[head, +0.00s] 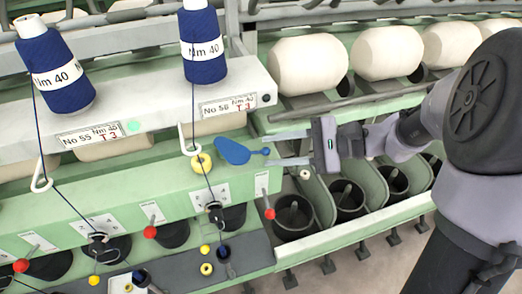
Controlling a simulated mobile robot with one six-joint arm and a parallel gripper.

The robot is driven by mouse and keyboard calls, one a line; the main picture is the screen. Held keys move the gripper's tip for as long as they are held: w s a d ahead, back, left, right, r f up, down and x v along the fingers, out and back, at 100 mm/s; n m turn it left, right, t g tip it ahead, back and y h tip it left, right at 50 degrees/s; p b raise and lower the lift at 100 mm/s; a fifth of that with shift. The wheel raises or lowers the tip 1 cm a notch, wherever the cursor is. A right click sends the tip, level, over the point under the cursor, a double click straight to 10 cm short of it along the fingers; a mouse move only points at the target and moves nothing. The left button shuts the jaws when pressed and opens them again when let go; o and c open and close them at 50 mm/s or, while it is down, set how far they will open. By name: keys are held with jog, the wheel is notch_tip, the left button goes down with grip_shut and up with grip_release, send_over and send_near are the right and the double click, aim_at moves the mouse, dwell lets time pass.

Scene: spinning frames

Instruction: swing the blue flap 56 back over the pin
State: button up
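The blue flap (232,151) is a flat blue paddle with a narrow tail ending in a small knob (266,151). It lies at the green frame's upper edge, below the label reading No 56. My gripper (268,149) comes in from the right with its two thin fingers apart. The flap's knob end is between or just in front of the fingertips, and I see no finger closed on it.
Blue yarn cones (203,45) stand on the white rail (160,110), their threads running down through white hooks (188,139). Red-knobbed levers (269,213) stick out below. Large cream bobbins (308,64) line the back right. Black pots (293,215) stand under my gripper.

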aim_at(261, 151)
jog(key=shift+x, duration=1.8)
jog(key=shift+c, duration=0.4)
grip_shut()
jog(key=shift+s+f, duration=0.1)
jog(key=shift+f, duration=0.05)
